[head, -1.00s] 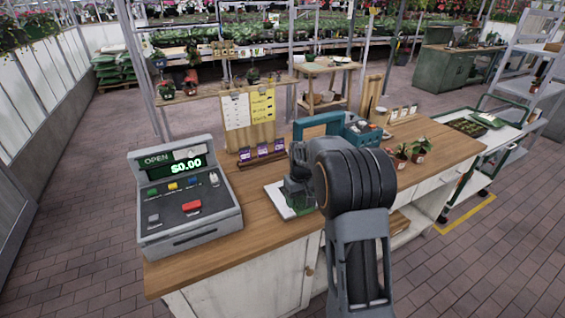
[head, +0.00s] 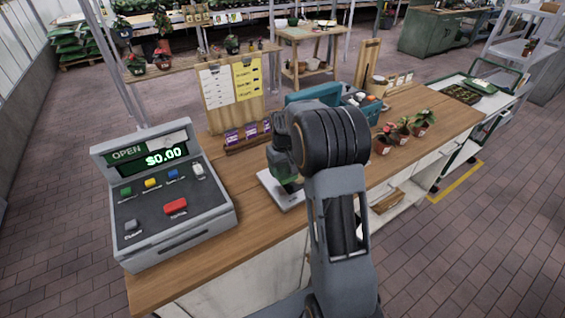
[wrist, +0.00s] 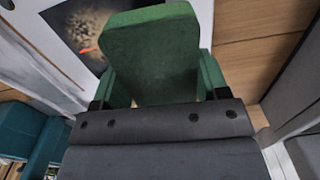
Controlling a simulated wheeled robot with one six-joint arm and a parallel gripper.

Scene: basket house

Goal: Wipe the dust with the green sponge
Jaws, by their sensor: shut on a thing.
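My gripper (head: 284,165) is shut on the green sponge (wrist: 155,55), which fills the upper middle of the wrist view. In the head view my arm partly hides the gripper and sponge, over a pale flat plate (head: 285,202) on the wooden counter. In the wrist view a brownish, speckled dusty patch (wrist: 88,28) lies on a dark area with a white border, at the upper left beside the sponge. I cannot tell whether the sponge touches the surface below.
A grey cash register (head: 165,190) stands left on the counter (head: 240,240). Behind are purple packets (head: 240,134), a price board (head: 232,95) and a teal toolbox (head: 314,94). Potted plants (head: 400,132) stand right. The front counter strip is clear.

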